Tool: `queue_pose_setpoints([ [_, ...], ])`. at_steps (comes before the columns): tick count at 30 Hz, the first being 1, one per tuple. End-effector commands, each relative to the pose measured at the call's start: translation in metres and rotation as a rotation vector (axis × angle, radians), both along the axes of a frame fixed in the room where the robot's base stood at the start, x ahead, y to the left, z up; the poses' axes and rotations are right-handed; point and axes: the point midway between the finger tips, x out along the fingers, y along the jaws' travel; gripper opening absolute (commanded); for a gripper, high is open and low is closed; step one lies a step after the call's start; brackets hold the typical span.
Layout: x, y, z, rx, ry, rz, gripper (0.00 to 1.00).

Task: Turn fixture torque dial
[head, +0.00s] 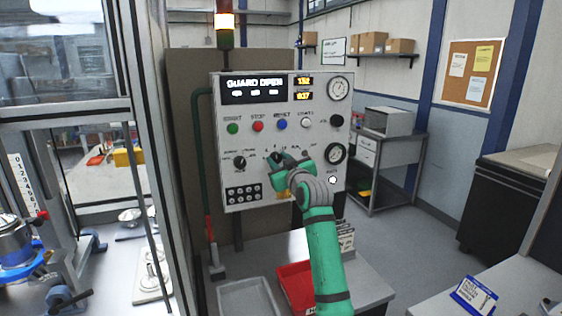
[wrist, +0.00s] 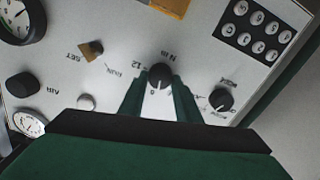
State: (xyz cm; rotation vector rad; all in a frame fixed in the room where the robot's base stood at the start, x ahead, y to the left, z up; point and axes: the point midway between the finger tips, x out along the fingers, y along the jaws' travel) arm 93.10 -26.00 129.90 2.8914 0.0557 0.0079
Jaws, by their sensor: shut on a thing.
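The torque dial is a round black knob (wrist: 160,74) on the light grey control panel (head: 228,145), with "N m" and "12" printed by it, upside down in the wrist view. My gripper (wrist: 160,88) has one finger on each side of this dial and is shut on it. In the head view my gripper (head: 284,166) is at the panel's lower middle and hides most of the dial. A small light mark shows on the knob, but its exact setting is hard to read.
Another black knob (wrist: 221,99) sits close beside the dial. A brass-coloured piece (wrist: 90,48) by "SET" and gauges are also near. Above are coloured buttons (head: 257,126) and a "GUARD OPEN" display (head: 254,88). A red tray (head: 294,286) and grey tray (head: 246,298) lie below.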

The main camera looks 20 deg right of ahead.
Motion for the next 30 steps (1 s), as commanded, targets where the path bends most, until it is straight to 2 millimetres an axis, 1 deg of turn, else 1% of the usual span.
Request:
queue_pose_setpoints([
  [1, -0.0005, -0.0030, 0.0002, -0.041, -0.003, -0.005, 0.08],
  [15, -0.0023, -0.0058, -0.0016, -0.489, -0.016, -0.008, 0.08],
  [30, -0.0020, -0.0040, -0.0033, -0.960, -0.031, -0.006, 0.08],
])
